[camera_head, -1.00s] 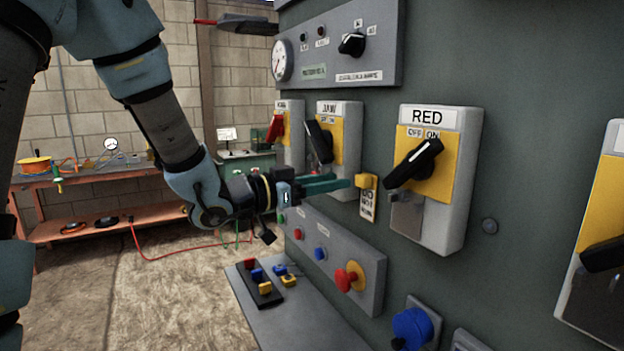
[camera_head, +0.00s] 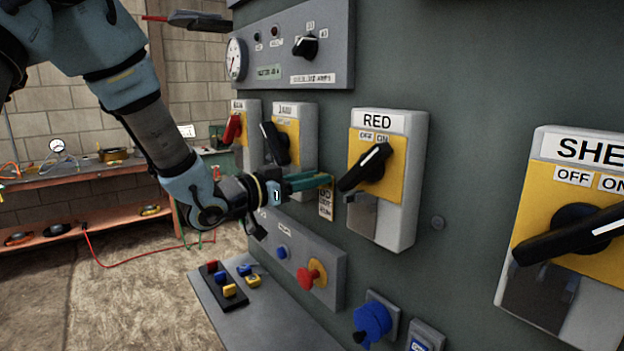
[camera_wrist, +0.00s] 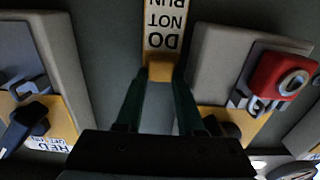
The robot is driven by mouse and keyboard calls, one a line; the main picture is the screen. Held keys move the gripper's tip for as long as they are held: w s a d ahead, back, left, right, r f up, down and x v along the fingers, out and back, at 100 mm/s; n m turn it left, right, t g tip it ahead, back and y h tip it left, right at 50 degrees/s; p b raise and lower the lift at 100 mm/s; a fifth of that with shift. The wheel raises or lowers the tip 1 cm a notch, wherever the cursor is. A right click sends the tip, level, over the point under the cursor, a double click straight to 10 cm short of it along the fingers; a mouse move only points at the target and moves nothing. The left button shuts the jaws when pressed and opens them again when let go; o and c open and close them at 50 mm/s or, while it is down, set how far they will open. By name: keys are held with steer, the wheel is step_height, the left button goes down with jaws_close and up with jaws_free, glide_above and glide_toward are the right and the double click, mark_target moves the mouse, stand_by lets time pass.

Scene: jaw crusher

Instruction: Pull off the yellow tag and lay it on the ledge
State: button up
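The yellow tag (camera_head: 326,205) hangs on the machine's front, left of the RED switch; its white plate reads DO NOT RUN. In the wrist view its plate (camera_wrist: 162,28) appears upside down, with a yellow block (camera_wrist: 160,71) at its end. My gripper (camera_head: 325,180) is at this block, its green fingers (camera_wrist: 160,82) on either side. The fingers look open, with narrow gaps beside the block; contact is not clear. In the head view the fingers hide most of the block. The grey ledge (camera_head: 270,322) juts out below the panel.
A black holder (camera_head: 227,295) with coloured pieces and a few loose pieces lie on the ledge's left part; its right part is clear. The RED switch (camera_head: 390,170) and another switch (camera_head: 290,135) flank the tag. A red emergency button (camera_head: 311,276) sits below.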

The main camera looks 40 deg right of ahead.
jaws_close()
steer(key=shift+a, duration=0.15)
steer(key=shift+w+a, duration=0.15)
steer(key=shift+a, duration=2.25)
